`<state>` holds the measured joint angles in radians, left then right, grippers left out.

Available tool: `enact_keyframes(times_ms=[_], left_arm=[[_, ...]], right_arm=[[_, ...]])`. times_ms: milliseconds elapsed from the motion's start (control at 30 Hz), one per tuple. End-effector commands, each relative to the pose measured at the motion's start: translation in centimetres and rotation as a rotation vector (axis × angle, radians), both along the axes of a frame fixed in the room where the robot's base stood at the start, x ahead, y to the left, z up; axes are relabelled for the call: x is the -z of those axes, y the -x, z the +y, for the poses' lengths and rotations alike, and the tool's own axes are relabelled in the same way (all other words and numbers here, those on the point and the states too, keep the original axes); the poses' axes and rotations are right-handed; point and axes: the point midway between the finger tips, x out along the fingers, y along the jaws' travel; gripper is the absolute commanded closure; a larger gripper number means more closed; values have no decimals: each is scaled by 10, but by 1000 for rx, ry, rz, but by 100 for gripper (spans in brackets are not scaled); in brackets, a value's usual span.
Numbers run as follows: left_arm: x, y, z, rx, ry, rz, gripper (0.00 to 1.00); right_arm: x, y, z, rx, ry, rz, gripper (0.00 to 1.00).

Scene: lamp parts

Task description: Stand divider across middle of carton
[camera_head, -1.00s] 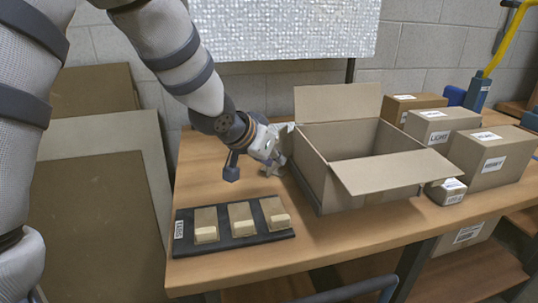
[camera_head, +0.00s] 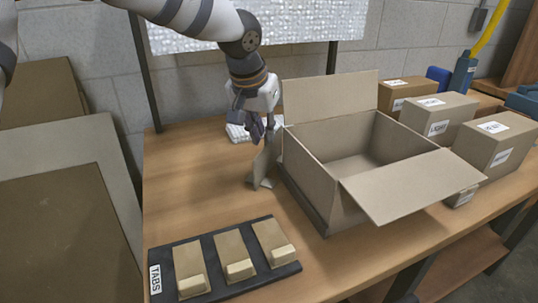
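The open carton (camera_head: 318,185) stands on the table with its flaps spread, and the inside I can see looks empty. A thin grey-brown cardboard piece, apparently the divider (camera_head: 262,172), stands slightly tilted on the table just outside the carton's left wall. My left gripper (camera_head: 262,135) points down at the top of this piece. Its dark fingers look close together, but whether they pinch the piece is unclear. The fingers overlap the divider's upper edge in the picture. My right gripper is not in view.
A dark tray labelled TABS (camera_head: 224,262) holds three tan pieces at the front left. Labelled boxes (camera_head: 440,117) stand right of the carton. A white textured item (camera_head: 238,133) lies behind my gripper. Bare wood lies between tray and divider.

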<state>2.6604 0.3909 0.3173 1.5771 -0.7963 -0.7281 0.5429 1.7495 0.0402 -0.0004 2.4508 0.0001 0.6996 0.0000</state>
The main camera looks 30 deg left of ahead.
Motion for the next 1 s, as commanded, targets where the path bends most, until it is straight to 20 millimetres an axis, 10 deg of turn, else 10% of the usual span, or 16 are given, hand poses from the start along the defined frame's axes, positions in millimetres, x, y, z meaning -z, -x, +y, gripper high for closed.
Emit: enact_keyframes(times_ms=[367,1000], left_arm=[[58,-29,0,0,0,7,86],[57,-30,0,1,0,0,100]], right_arm=[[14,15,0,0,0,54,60],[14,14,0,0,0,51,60]])
